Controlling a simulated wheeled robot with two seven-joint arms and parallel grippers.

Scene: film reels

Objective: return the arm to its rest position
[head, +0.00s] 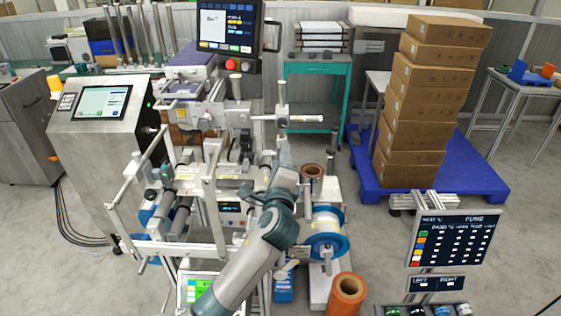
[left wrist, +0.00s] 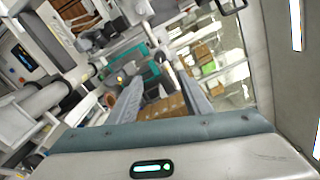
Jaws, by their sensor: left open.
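My left arm (head: 250,262) comes in from the bottom of the head view and reaches up and to the right, in front of the machine (head: 205,185). Its gripper is hard to make out there against the machine parts. In the left wrist view my left gripper (left wrist: 158,78) is open, its two grey fingers apart, with nothing seen held between them. Beyond the fingers show a teal frame and brown boxes in the background. My right gripper is not in view.
A blue-rimmed reel (head: 325,240) and orange-brown rolls (head: 346,295) stand close right of the arm. A control screen (head: 103,103) stands left. Stacked cartons (head: 420,110) rest on a blue pallet (head: 480,180). A display board (head: 452,240) stands at right. Open floor lies between.

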